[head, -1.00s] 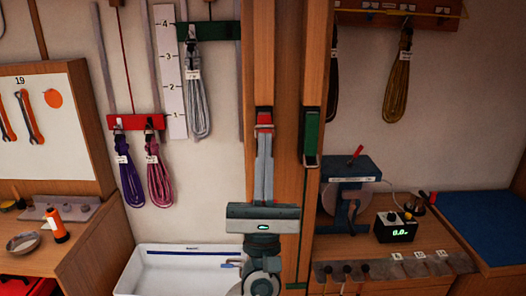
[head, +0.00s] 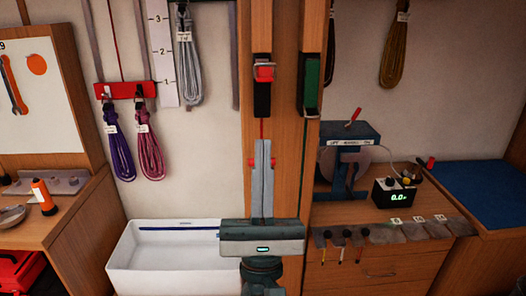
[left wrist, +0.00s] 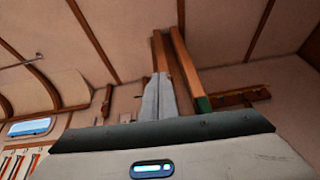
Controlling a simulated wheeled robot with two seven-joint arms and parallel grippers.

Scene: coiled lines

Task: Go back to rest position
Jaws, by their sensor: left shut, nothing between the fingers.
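My left gripper (head: 263,148) is in the lower middle of the head view, pointing up in front of the wooden post. Its two grey fingers are together with nothing between them. It also shows in the left wrist view (left wrist: 160,80), fingers pointing up toward the ceiling. On the post above the fingertips is a cleat with a red part (head: 263,72), apart from the gripper. A green cleat (head: 310,85) is on the post to its right. My right gripper is not in either view.
Coiled purple (head: 118,150) and pink (head: 149,155) lines hang from a red rail (head: 125,91) at left, with a grey coil (head: 187,60) above. A white bin (head: 135,270) stands lower left. A winder (head: 345,150) and small display box (head: 395,193) stand on the right bench.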

